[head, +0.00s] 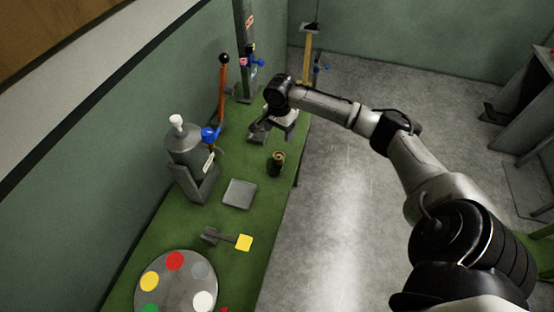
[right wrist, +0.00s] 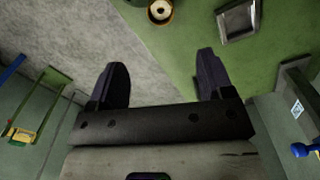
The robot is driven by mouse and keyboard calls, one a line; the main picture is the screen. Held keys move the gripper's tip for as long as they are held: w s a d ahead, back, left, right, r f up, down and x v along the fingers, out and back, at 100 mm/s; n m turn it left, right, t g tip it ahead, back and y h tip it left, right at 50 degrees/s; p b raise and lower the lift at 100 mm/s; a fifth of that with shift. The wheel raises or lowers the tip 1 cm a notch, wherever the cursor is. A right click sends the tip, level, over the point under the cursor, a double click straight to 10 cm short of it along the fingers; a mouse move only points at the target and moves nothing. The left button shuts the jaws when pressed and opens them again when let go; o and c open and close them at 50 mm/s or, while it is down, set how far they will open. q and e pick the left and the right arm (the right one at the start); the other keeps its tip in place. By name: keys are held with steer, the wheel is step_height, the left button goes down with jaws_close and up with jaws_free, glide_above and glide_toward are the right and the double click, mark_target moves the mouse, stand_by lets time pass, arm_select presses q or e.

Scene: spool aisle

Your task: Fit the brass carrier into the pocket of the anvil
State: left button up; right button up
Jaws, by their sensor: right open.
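The brass carrier (head: 277,162) looks like a short, dark upright cylinder with a brass top and stands on the green bench near its right edge. In the right wrist view it shows at the top edge as a brass ring with a dark centre (right wrist: 160,12). A grey block (head: 257,137), seemingly the anvil, sits behind it, partly hidden by my gripper; the right wrist view shows its square, pale recess (right wrist: 238,20). My right gripper (right wrist: 160,80) is open and empty, above the bench's far part, apart from the carrier. My left gripper is not in view.
A grey post (head: 243,45) and an orange lever (head: 222,90) stand behind. A grey canister (head: 186,145) stands left. A flat grey plate (head: 239,193), a yellow-tipped piece (head: 244,242) and a disc with coloured spots (head: 175,285) lie nearer. Floor is clear right of the bench.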

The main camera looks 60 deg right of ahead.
steer(key=b, duration=0.1)
glide_above(279, 154)
steer(key=a, duration=0.1)
steer(key=shift+m, duration=0.3)
steer(key=f, duration=0.8)
steer(key=shift+s+a+f, duration=0.2)
steer(key=shift+s+f, duration=0.1)
steer(key=shift+f, duration=0.05)
steer(key=shift+f+b, duration=0.8)
steer(key=shift+f, duration=1.8)
steer(key=c, duration=1)
steer(key=shift+r, duration=0.1)
